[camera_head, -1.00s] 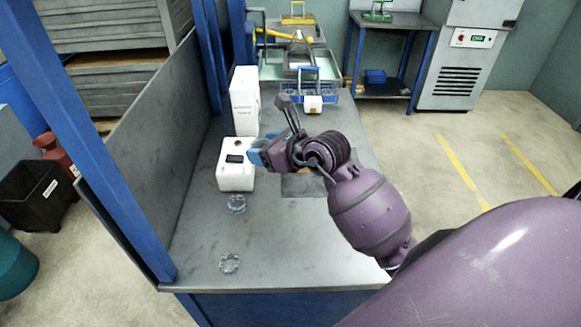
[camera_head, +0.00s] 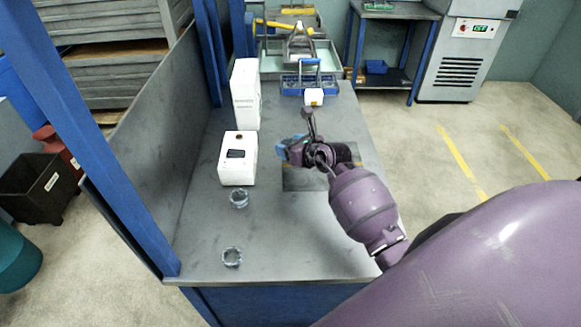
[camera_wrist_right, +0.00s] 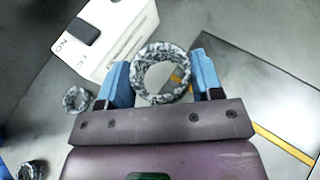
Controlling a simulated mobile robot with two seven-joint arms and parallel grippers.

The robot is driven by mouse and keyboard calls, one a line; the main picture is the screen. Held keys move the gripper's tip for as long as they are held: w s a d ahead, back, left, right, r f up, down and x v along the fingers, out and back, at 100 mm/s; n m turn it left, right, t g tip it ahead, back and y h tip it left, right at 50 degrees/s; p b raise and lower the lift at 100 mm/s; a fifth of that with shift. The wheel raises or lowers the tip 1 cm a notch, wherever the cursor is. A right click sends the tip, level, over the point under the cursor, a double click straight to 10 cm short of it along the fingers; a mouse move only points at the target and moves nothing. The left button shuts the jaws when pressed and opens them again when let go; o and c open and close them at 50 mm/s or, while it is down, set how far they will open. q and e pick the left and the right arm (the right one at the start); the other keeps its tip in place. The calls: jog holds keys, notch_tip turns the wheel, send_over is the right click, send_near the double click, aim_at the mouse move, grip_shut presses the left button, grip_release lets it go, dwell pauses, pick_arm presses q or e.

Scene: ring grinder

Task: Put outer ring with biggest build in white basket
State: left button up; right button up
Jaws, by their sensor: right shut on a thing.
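My right gripper (camera_head: 284,149) is to the right of the white device with the dark display, above the table. In the right wrist view my right gripper (camera_wrist_right: 163,85) is shut on a large mottled grey ring (camera_wrist_right: 143,59), which sits between its blue fingers. In the head view this ring cannot be made out. Two other rings lie on the table: one (camera_head: 239,199) in front of the device, one (camera_head: 232,257) near the front edge. A basket with a pale grey handle (camera_head: 299,43) stands at the far end. My left gripper is not in view.
The white device (camera_head: 238,164) and a tall white box (camera_head: 246,96) stand along the table's left side. A blue-handled basket (camera_head: 308,65) with a white block (camera_head: 314,97) stands at the back. A dark flat plate (camera_head: 300,184) lies beneath my right arm. The front table is mostly clear.

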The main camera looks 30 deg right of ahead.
aim_at(290, 173)
jog(key=shift+f+b, duration=0.7)
jog(key=shift+f, duration=3.35)
jog(key=shift+f, duration=0.15)
jog(key=o, duration=1)
jog(key=shift+o, duration=0.2)
